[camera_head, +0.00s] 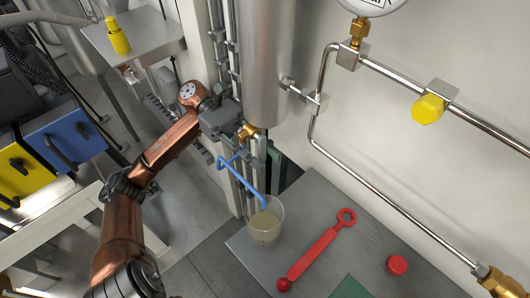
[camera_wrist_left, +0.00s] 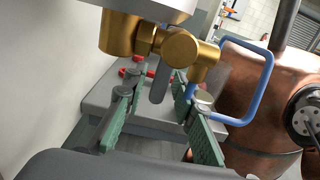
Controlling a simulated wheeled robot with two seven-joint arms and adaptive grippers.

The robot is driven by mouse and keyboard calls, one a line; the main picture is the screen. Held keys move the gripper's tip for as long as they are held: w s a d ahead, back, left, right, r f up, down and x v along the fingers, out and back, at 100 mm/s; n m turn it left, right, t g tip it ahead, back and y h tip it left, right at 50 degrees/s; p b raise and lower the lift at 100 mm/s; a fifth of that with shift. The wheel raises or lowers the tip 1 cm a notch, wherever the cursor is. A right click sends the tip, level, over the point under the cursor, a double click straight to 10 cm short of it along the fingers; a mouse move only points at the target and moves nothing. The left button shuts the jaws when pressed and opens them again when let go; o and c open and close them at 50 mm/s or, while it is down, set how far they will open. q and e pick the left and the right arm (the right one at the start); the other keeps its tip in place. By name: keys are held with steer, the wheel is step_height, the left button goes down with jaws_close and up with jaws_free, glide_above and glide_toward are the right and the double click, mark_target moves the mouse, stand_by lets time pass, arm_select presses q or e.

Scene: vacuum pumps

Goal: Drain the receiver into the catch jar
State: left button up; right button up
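The receiver is a grey metal cylinder (camera_head: 265,60) at the top middle of the head view. A brass valve (camera_head: 247,131) sits under it and shows large in the wrist view (camera_wrist_left: 180,47). A grey lever (camera_wrist_left: 161,78) hangs from the valve. A bent blue tube (camera_head: 252,182) runs down to the catch jar (camera_head: 265,228), a clear cup with cloudy yellowish liquid inside. My left gripper (camera_wrist_left: 158,88) is open below the valve, its green-padded fingers apart on either side of the lever. Whether a finger touches the lever cannot be told. My right gripper is in neither view.
A grey bench (camera_head: 330,215) carries the jar, a red wrench (camera_head: 318,250) and a red cap (camera_head: 397,265). Steel pipes (camera_head: 385,208) with a yellow knob (camera_head: 428,109) run along the right wall. A yellow bottle (camera_head: 117,36) stands on a shelf at upper left.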

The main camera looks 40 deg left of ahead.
arm_select(q)
steer(key=shift+o, duration=0.2)
steer(key=shift+a, duration=0.1)
steer(key=shift+w+a, duration=0.1)
steer(key=shift+a, duration=0.85)
steer(key=a+b, duration=0.1)
steer(key=a, duration=0.2)
steer(key=a+b, duration=0.1)
steer(key=a, duration=0.2)
steer(key=shift+w, duration=0.2)
stand_by(0.6)
